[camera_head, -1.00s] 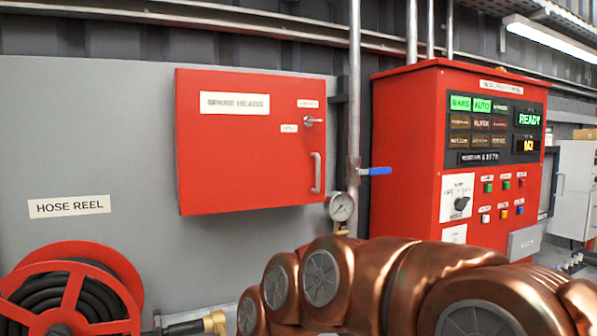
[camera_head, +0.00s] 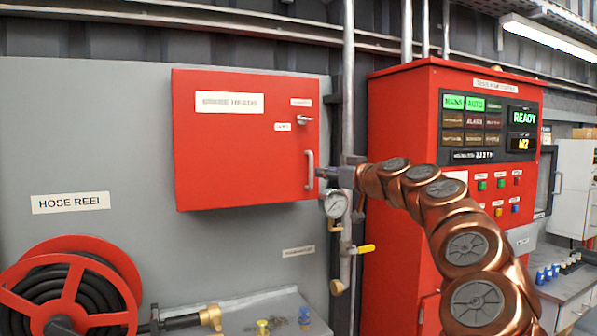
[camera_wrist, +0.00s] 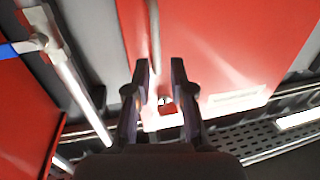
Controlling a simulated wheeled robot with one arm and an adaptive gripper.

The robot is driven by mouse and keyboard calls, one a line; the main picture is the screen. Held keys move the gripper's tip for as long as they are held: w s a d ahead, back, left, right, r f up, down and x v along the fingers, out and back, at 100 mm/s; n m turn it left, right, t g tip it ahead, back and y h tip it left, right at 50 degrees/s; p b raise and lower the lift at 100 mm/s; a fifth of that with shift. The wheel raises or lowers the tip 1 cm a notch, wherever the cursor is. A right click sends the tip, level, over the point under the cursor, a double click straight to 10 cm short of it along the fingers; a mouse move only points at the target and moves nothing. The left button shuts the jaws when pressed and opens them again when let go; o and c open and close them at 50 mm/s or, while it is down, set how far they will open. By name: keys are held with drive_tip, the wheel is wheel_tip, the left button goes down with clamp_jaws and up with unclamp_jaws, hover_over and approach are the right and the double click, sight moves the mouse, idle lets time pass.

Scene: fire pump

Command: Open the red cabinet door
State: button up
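The red cabinet (camera_head: 235,160) hangs on the grey panel, and its door looks shut. A vertical light handle (camera_head: 309,168) is near the door's right edge, with a small latch (camera_head: 304,120) above it. My gripper (camera_head: 322,174) is just right of the handle. In the wrist view, the red door (camera_wrist: 225,50) fills the upper right, and the handle (camera_wrist: 154,30) appears beyond the fingertips. My gripper there (camera_wrist: 159,64) has its two fingers apart with nothing held. The latch (camera_wrist: 165,101) shows between the fingers. I cannot tell whether a finger touches the handle.
A vertical pipe (camera_head: 348,90) with a gauge (camera_head: 334,205) stands right of the cabinet. A blue lever (camera_wrist: 12,49) is on the pipe in the wrist view. A red control panel (camera_head: 400,130) is further right. A hose reel (camera_head: 75,285) is lower left.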

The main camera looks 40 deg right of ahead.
sight(312, 169)
drive_tip(key=w+p, duration=0.1)
drive_tip(key=w, duration=0.2)
drive_tip(key=w+d+p, duration=0.1)
drive_tip(key=w, duration=0.2)
drive_tip(key=shift+d+r, duration=0.15)
drive_tip(key=shift+r, duration=0.05)
drive_tip(key=shift+w+d+f+p, duration=0.1)
drive_tip(key=shift+w+p, duration=0.25)
drive_tip(key=shift+w, duration=0.45)
drive_tip(key=shift+w, duration=0.1)
clamp_jaws()
